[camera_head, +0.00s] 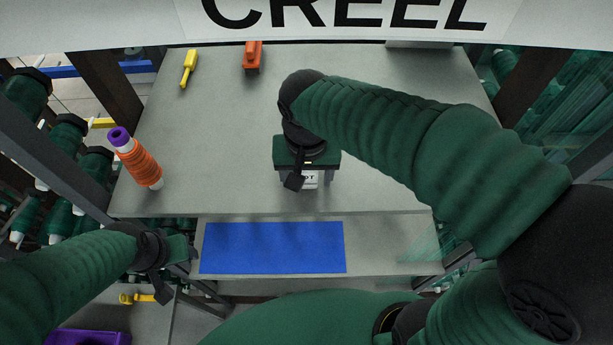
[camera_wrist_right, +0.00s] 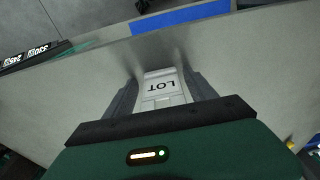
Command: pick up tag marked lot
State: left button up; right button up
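The white tag marked LOT (camera_head: 310,180) lies on the grey table top, partly hidden by my right gripper in the head view. In the right wrist view the tag (camera_wrist_right: 161,88) shows its black letters upside down. My right gripper (camera_head: 305,183) points down over the tag. Its two grey fingers stand apart, one on each side of the tag, in the wrist view (camera_wrist_right: 161,76). They look open, with narrow gaps at the tag's sides; contact is not clear. My left gripper (camera_head: 190,250) is low at the left, away from the tag; its fingers do not show clearly.
A blue mat (camera_head: 273,247) lies on a lower ledge in front. An orange spool with a purple end (camera_head: 140,160), a yellow tool (camera_head: 188,68) and an orange block (camera_head: 252,56) are on the table. Green bobbins (camera_head: 65,135) stand at the left.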

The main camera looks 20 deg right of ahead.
jog(key=shift+w+f, duration=0.1)
jog(key=shift+w, duration=0.2)
jog(key=c, duration=0.7)
jog(key=shift+s+a, duration=0.1)
jog(key=c, duration=0.4)
jog(key=shift+s+a, duration=0.1)
jog(key=shift+c, duration=0.3)
